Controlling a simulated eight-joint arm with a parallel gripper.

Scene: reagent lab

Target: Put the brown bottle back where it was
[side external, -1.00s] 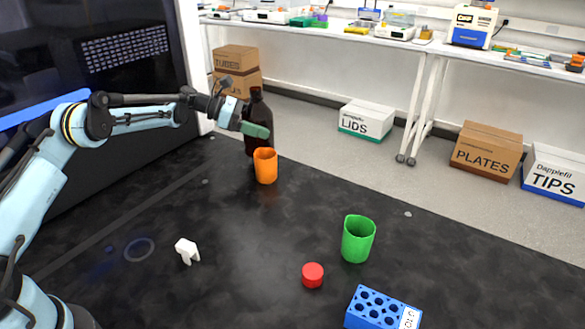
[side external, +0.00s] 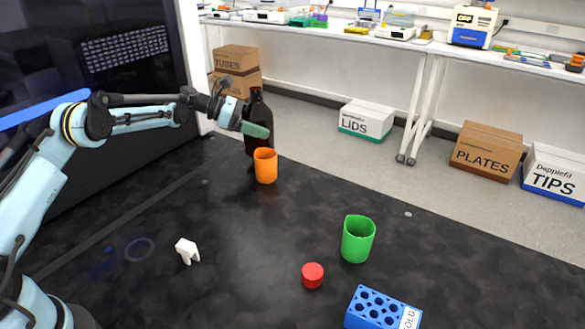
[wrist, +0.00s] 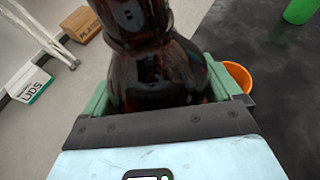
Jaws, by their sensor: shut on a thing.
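The brown bottle (side external: 259,112) is dark and upright at the far end of the black table, behind the orange cup (side external: 265,166). My gripper (side external: 255,129) is shut on the bottle. In the wrist view the bottle (wrist: 155,60) sits between the green fingers of my gripper (wrist: 160,95), and its neck reaches past the top of the picture. The orange cup (wrist: 238,76) shows just right of the right finger. The bottle's base is partly hidden by the cup in the side view, so I cannot tell whether it touches the table.
A green cup (side external: 358,239), a red cap (side external: 312,275), a blue rack (side external: 372,309) and a white clip-like piece (side external: 187,250) stand on the table. A faint ring mark (side external: 139,249) lies left of the white piece. The table's middle is clear. Boxes stand on the floor beyond.

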